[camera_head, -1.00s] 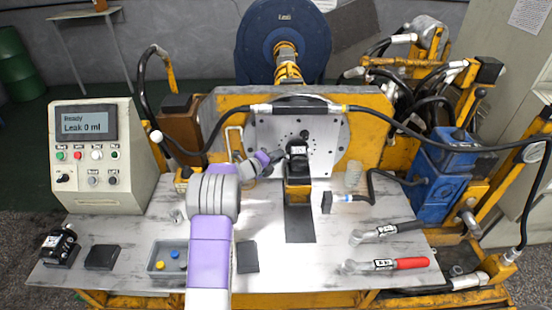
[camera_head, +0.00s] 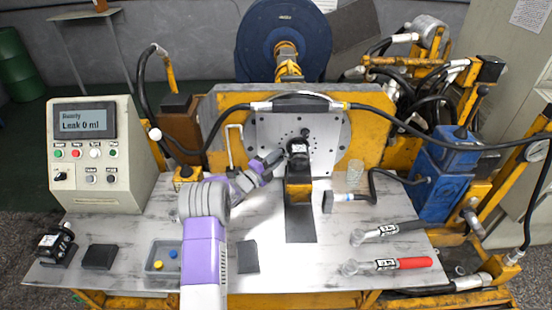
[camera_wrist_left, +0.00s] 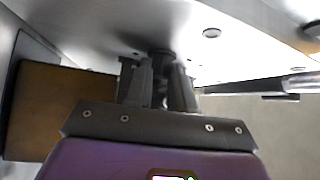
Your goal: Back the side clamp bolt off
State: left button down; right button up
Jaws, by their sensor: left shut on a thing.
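My left gripper (camera_head: 276,158) reaches in from the left to the front of the upright grey plate (camera_head: 327,150), beside the dark motor part (camera_head: 298,147) on the yellow-and-black block (camera_head: 298,188). In the left wrist view the left gripper (camera_wrist_left: 158,92) has its fingers close together around a dark, round bolt-like piece (camera_wrist_left: 160,56) by a pale surface. I take this piece for the side clamp bolt; the fingers hide most of it. In the head view the bolt cannot be made out behind the gripper. My right gripper is out of view.
The control box (camera_head: 98,152) reads "Leak 0 ml". Two torque wrenches (camera_head: 387,232) (camera_head: 388,265) lie at the right of the bench. A grey tray (camera_head: 163,258) with blue and yellow caps stands front left.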

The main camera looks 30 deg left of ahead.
pick_arm(q)
jog(key=shift+n, duration=0.3)
jog(key=c, duration=1)
grip_release()
jog(key=shift+o, duration=0.2)
jog(key=p+v, duration=0.1)
jog(key=v, duration=0.6)
jog(key=shift+s+f+p, duration=0.25)
jog(key=shift+p, duration=0.05)
